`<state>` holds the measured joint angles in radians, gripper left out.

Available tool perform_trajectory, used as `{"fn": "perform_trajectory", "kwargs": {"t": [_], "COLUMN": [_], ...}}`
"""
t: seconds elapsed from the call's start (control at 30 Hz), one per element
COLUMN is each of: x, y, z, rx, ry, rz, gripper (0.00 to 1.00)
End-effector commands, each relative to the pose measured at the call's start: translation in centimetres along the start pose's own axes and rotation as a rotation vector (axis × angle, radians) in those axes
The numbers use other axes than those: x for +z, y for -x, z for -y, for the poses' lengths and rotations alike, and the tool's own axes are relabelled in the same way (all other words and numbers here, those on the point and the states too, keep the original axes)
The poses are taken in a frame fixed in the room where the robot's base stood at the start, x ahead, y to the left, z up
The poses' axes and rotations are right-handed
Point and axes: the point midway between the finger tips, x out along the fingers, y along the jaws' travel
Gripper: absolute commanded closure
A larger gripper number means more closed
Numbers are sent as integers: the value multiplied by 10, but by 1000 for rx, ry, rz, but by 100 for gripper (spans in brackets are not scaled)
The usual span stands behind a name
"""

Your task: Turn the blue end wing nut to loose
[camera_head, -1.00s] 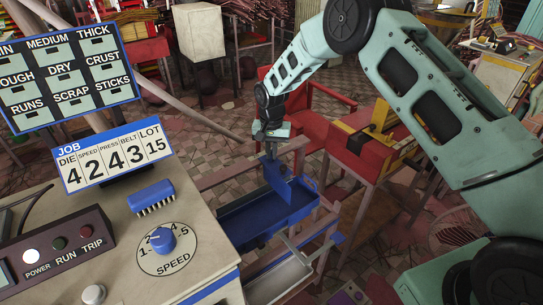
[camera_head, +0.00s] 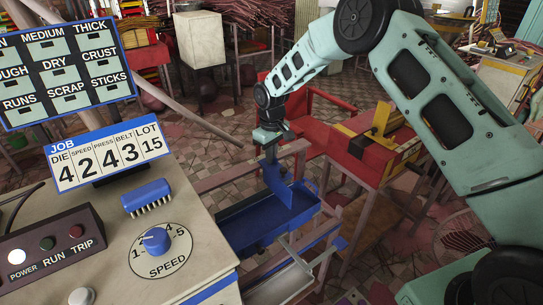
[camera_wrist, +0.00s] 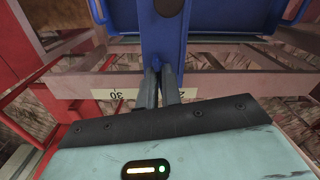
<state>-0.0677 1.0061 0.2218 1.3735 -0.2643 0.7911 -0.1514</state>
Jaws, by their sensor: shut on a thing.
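A small blue piece between the tips looks like a wing of the blue end wing nut (camera_wrist: 156,64). The fingers hide most of it, so its angle cannot be told. A dark round part (camera_wrist: 168,6) shows higher on the upright.
A pale rail (camera_wrist: 80,85) with upside-down number labels crosses behind the fingers. A red bench (camera_head: 375,155) with a yellow-and-black device stands to the right. The control console (camera_head: 110,225) with its blue speed knob is at the left.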

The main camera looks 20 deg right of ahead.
Motion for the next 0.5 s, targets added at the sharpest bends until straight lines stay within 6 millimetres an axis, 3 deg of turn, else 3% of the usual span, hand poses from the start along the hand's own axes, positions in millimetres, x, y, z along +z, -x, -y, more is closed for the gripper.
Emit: {"fn": "perform_trajectory", "kwargs": {"t": [0.5], "x": [0], "y": [1], "z": [0], "rx": [0], "ry": [483], "rz": [-2], "gripper": [100]}}
